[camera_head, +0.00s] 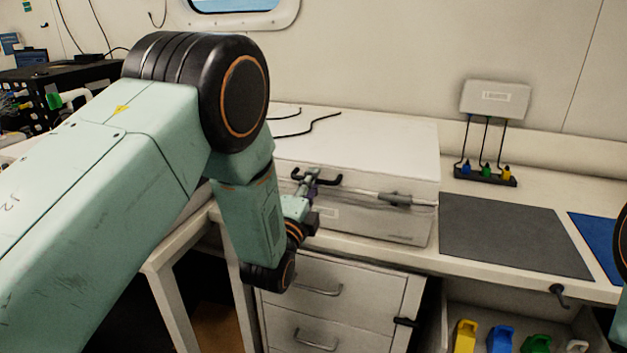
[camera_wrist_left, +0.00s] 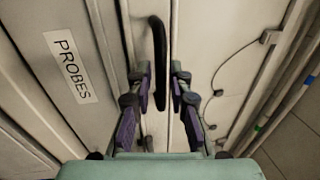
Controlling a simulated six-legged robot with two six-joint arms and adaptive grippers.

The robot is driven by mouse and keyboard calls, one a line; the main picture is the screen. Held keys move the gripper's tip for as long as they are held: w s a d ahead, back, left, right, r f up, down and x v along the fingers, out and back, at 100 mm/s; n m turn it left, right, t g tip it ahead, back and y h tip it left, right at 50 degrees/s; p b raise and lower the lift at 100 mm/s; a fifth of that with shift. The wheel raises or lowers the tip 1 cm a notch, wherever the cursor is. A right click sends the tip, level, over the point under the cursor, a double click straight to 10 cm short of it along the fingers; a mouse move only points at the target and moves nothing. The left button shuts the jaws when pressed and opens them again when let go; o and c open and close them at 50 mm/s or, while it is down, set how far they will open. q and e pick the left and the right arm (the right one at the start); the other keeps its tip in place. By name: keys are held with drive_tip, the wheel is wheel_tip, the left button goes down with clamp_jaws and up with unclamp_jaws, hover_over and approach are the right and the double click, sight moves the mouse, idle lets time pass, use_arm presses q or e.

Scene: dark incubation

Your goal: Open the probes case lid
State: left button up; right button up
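The probes case (camera_head: 365,140) is a large pale box on the counter, its lid shut. A "PROBES" label (camera_wrist_left: 70,67) shows on its front in the left wrist view. A black curved handle (camera_wrist_left: 158,50) lies by the seam between lid and body. My left gripper (camera_head: 312,180) is at the front of the case. In the left wrist view, the two fingers of this gripper (camera_wrist_left: 162,78) stand apart, one on each side of the handle, with gaps visible. I cannot tell whether either finger touches it. My right gripper is out of view.
A grey mat (camera_head: 510,237) and a blue mat (camera_head: 598,240) lie right of the case. Behind them stands a small rack (camera_head: 485,175) with coloured plugs. Drawers (camera_head: 335,290) are below the counter; an open drawer holds coloured items (camera_head: 500,340). Black cables lie on the lid.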

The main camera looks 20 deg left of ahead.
use_arm(q)
drive_tip(key=shift+w+r, duration=0.1)
drive_tip(key=shift+w, duration=0.4)
drive_tip(key=shift+d+r, duration=0.1)
drive_tip(key=shift+d, duration=0.15)
drive_tip(key=shift+a, duration=0.25)
clamp_jaws()
drive_tip(key=shift+d, duration=0.1)
